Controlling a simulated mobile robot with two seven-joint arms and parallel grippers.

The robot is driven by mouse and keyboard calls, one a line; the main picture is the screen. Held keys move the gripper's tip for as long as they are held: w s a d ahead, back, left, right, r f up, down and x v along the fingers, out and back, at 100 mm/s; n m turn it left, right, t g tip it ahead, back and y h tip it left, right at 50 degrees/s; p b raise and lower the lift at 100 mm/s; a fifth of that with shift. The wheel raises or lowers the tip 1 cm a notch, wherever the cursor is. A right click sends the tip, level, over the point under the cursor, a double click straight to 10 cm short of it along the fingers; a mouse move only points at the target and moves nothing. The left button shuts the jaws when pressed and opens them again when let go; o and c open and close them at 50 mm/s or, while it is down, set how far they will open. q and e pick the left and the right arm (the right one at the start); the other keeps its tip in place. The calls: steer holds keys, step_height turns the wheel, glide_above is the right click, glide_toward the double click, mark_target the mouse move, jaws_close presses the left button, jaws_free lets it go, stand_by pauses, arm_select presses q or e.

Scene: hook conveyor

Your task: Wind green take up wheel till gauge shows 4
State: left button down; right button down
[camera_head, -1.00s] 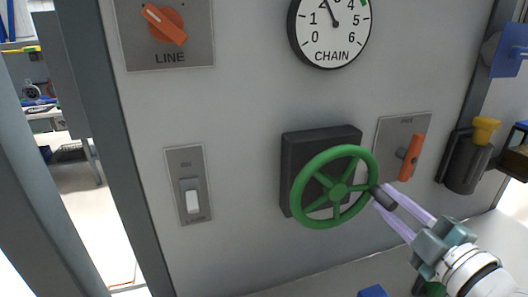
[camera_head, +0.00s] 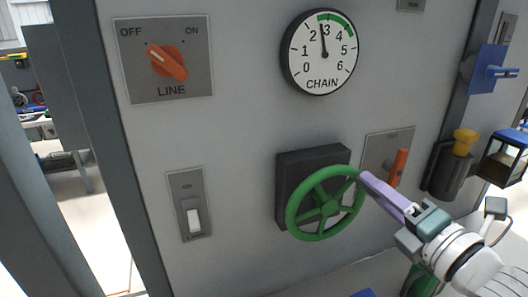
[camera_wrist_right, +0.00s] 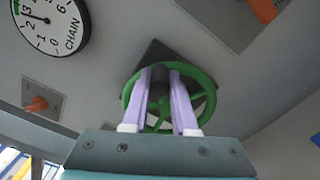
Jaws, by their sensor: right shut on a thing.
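The green take-up wheel (camera_head: 292,216) stands out from a dark square block (camera_head: 283,178) on the grey panel. My right gripper (camera_head: 364,180) is at the wheel's upper right rim. In the right wrist view its two lilac fingers (camera_wrist_right: 172,90) are shut on the wheel's dark handle knob (camera_wrist_right: 160,78). The knob is hidden in the head view. The white CHAIN gauge (camera_head: 320,68) above the wheel has its needle just left of straight up, between 2 and 3 and close to 3. A green band on the gauge rim spans roughly 3 to 4. My left gripper is not in view.
The orange LINE knob (camera_head: 166,61) is at the upper left, with a white rocker switch (camera_head: 194,220) below. An orange lever (camera_head: 398,168) is close behind my right fingers. A dark holder with a yellow top (camera_head: 464,141) and a lantern-like box (camera_head: 504,158) are at right.

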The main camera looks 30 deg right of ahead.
mark_target(344, 171)
steer(key=n, duration=0.1)
steer(key=a+r+n, duration=0.1)
steer(key=shift+w+a+n, duration=0.15)
steer(key=shift+a+n, duration=0.1)
steer(key=shift+n, duration=0.05)
steer(key=shift+w+a+r+n+b, duration=0.15)
steer(key=shift+a+r+n+b, duration=0.1)
steer(key=shift+a+n, duration=0.5)
steer(key=shift+w+a+r+n+b, duration=0.15)
steer(key=shift+a+n+b, duration=0.15)
steer(key=shift+n, duration=0.75)
steer(key=c, duration=0.7)
jaws_free()
